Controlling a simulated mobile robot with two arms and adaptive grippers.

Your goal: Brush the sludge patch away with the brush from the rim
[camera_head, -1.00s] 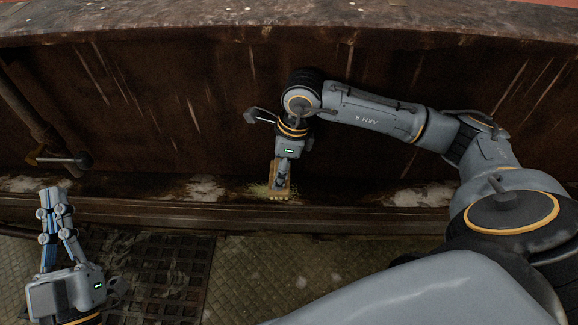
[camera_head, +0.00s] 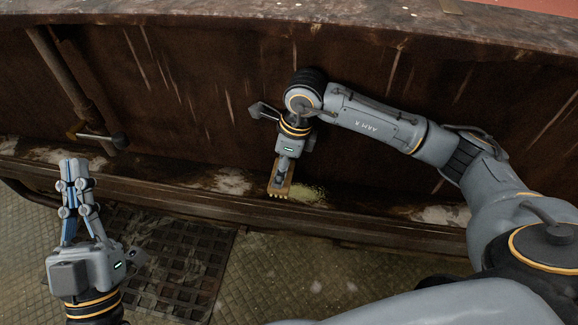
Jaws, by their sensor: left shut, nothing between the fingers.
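The sludge patch (camera_head: 308,193) is a yellow-green smear on the rusty ledge at the foot of the wall. The brush (camera_head: 279,190) has a tan wooden block with pale bristles at its lower edge. My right gripper (camera_head: 284,168) points down and is shut on the brush, just left of the visible patch. The brush may hide part of the patch, and I cannot tell whether the bristles touch the ledge. My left gripper (camera_head: 74,168) is shut and empty, pointing up at the lower left, in front of the ledge.
The rusty wall (camera_head: 215,100) rises behind the ledge to a worn rim (camera_head: 240,20). A pipe with a handle (camera_head: 95,135) stands at the left. Pale patches (camera_head: 232,181) mark the ledge. A dark floor grate (camera_head: 180,270) lies in front.

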